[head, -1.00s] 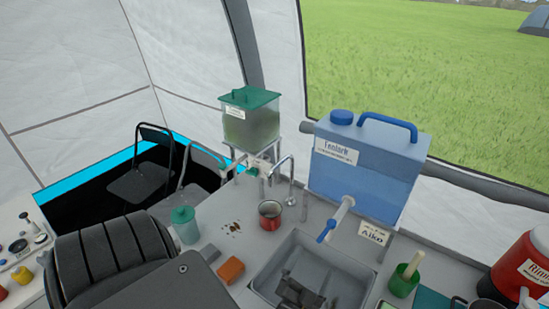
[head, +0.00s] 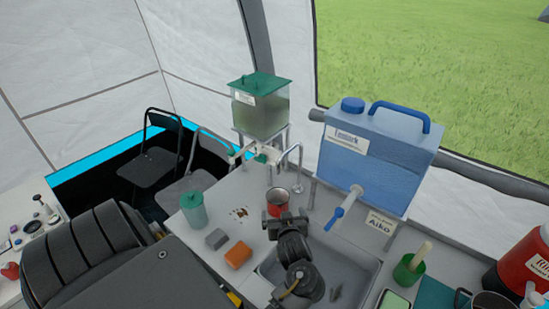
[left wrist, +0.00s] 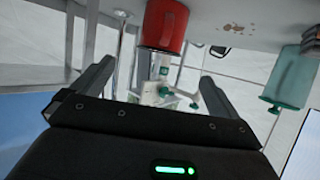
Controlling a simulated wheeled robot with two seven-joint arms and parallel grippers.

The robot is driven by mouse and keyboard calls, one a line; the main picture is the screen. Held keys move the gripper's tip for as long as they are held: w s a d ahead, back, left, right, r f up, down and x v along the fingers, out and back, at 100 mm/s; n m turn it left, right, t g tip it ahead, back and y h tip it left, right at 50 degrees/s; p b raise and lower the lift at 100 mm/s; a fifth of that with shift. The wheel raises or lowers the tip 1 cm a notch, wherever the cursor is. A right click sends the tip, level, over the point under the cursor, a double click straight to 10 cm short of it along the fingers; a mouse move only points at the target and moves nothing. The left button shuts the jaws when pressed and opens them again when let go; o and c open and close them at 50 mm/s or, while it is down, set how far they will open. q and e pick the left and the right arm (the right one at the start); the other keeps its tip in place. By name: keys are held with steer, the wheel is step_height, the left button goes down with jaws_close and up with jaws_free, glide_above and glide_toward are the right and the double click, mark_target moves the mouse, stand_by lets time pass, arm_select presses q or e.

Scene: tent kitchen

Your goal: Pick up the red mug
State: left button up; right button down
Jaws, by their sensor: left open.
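The red mug (head: 277,196) stands upright on the grey counter, behind the sink and beside the small tap. Its lower part is partly hidden by my left gripper in the head view. My left gripper (head: 287,220) reaches over the sink with its fingers pointing at the mug. It is open and empty. In the left wrist view, the red mug (left wrist: 165,26) appears upside down at the top, just beyond the gap between the two open fingers (left wrist: 157,72). I cannot tell whether the fingers touch it. My right gripper is not in view.
A green-lidded jar (head: 194,211), a grey block (head: 216,239) and an orange block (head: 238,255) are left of the sink (head: 350,262). A green-lidded dispenser (head: 260,108) stands behind the mug. A blue water container (head: 375,155) stands right, its spigot over the sink.

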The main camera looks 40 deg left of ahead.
mark_target(280, 205)
arm_select(q)
steer(key=b+x, duration=0.4)
steer(key=x, duration=0.1)
steer(key=shift+f, duration=0.15)
steer(key=shift+w+a, duration=0.1)
steer(key=shift+a, duration=0.1)
steer(key=b+x, duration=0.4)
steer(key=shift+a+f+b, duration=0.1)
steer(key=shift+f+b, duration=0.15)
steer(key=shift+b, duration=0.15)
steer(key=shift+w+a+b, duration=0.35)
steer(key=shift+w+a, duration=0.05)
steer(key=shift+r, duration=0.1)
steer(key=c, duration=1.2)
steer(key=shift+r, duration=0.1)
